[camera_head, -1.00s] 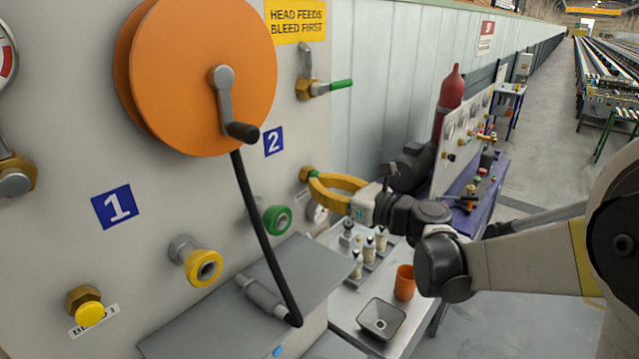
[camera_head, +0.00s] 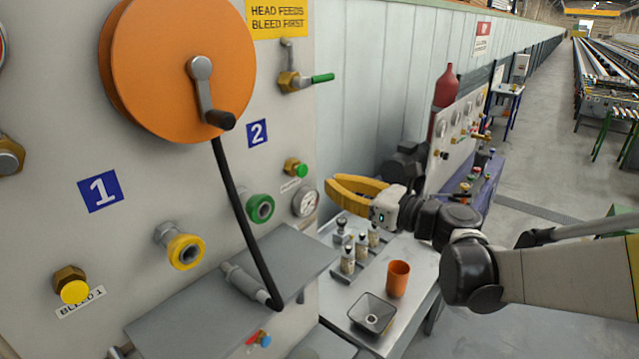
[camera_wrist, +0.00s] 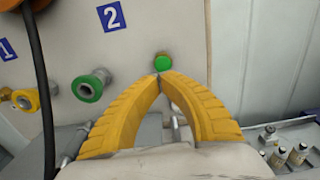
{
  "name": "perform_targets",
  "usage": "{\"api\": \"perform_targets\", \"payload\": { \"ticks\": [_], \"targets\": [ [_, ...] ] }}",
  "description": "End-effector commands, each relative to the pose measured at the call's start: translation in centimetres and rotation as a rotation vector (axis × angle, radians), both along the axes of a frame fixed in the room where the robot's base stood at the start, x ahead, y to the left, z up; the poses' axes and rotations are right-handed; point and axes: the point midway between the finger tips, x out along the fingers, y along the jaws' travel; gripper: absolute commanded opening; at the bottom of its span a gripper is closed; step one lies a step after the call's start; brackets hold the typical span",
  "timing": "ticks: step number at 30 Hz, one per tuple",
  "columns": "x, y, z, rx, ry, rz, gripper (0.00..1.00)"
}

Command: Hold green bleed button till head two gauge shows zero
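The green bleed button (camera_head: 300,170) sits on a brass fitting on the grey panel, below the blue "2" plate (camera_head: 257,133). It also shows in the wrist view (camera_wrist: 162,62), just beyond my fingertips. The head two gauge (camera_head: 305,202) is a small white dial just below the button; its needle is too small to read, and my fingers hide it in the wrist view. My gripper (camera_head: 329,184) has yellow fingers with the tips together, holding nothing. In the head view the tips are right of the button, with a visible gap between them.
A yellow bleed button (camera_head: 75,291) labelled "BLEED 1" is at lower left. Yellow (camera_head: 186,252) and green (camera_head: 261,208) ports, an orange reel (camera_head: 175,70) with a black hose and a green-handled valve (camera_head: 322,78) project from the panel. Below, a bench holds an orange cup (camera_head: 398,278) and bottles.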

Motion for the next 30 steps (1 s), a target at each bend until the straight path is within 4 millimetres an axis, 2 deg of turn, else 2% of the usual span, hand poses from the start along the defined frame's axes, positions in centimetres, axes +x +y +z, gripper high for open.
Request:
{"api": "perform_targets", "payload": {
  "ticks": [3,9,14,24,26,29,30],
  "targets": [
    [-1.6,-2.2,-0.2,0.0,0.0,-0.002,0.0],
    [-3.4,-4.4,-0.1,0.0,0.0,-0.001,0.0],
    [-3.9,-5.1,0.0,0.0,0.0,0.001,0.0],
    [-4.0,-5.1,-0.2,-0.006,-0.003,0.001,0.0],
    [-4.3,-4.9,-1.0,-0.035,-0.014,0.002,0.0],
    [-5.4,-4.3,-4.5,-0.166,-0.063,0.008,0.0],
    [-6.2,-4.0,-6.6,-0.249,-0.096,0.016,0.0]
  ]
}}
